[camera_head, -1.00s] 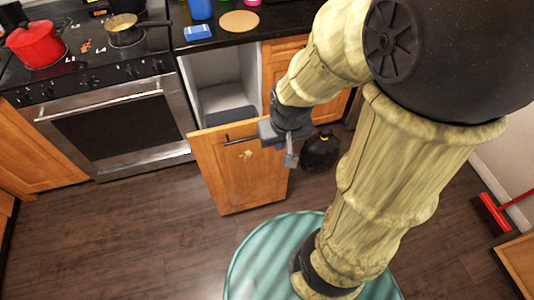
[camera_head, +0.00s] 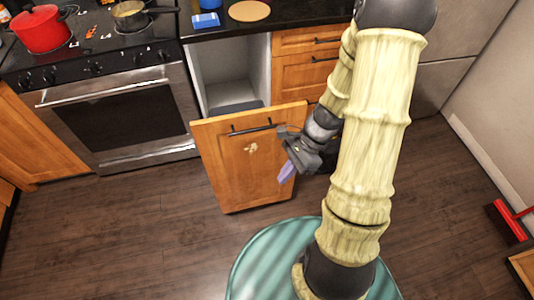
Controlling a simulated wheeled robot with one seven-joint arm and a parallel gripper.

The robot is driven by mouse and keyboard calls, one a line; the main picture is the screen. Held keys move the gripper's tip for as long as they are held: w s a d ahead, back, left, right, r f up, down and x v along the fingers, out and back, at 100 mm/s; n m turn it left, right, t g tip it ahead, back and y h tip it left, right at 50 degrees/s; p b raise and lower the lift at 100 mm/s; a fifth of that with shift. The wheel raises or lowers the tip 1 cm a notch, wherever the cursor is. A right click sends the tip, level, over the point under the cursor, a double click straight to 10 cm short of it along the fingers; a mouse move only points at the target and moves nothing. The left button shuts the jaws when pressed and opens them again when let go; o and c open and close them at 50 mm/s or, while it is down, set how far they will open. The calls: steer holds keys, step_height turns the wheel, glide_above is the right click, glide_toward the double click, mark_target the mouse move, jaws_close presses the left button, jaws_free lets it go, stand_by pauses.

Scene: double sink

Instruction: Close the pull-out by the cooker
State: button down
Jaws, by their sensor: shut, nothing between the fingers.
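The pull-out (camera_head: 235,170) stands open beside the cooker (camera_head: 115,105). Its wooden front is well forward of the cabinet, with a dark bar handle (camera_head: 250,128) near its top edge and a pale mark below. The grey-white cabinet opening (camera_head: 228,65) shows behind it. My gripper (camera_head: 286,172) is shut and empty, in front of the right side of the wooden front, lower than the handle. I cannot tell whether its fingertips touch the wood.
A red pot (camera_head: 40,30) and a pan (camera_head: 132,15) stand on the hob. Closed drawers (camera_head: 303,75) lie right of the opening. A red-handled thing (camera_head: 510,220) is at the far right. The floor (camera_head: 130,235) at left is clear.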

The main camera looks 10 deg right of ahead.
steer(key=w+d+f+m+t+y+b, duration=0.3)
steer(key=f+m+t, duration=0.4)
steer(key=m, duration=0.7)
steer(key=w+d+f+m+t+y+b, duration=0.2)
steer(key=w+d+f+m+t+b, duration=0.2)
steer(key=w+f+m+t, duration=0.4)
step_height(320, 180, down, 3)
steer(key=m+b, duration=0.1)
steer(key=m, duration=0.5)
steer(key=shift+d+f+y, duration=0.2)
steer(key=shift+d+y, duration=0.05)
steer(key=shift+y, duration=0.15)
steer(key=shift+a, duration=0.1)
glide_toward(257, 144)
steer(key=s+a+x, duration=0.1)
steer(key=x, duration=0.4)
steer(key=shift+w+d+f, duration=0.1)
steer(key=shift+w+d, duration=0.2)
steer(key=shift+w, duration=0.5)
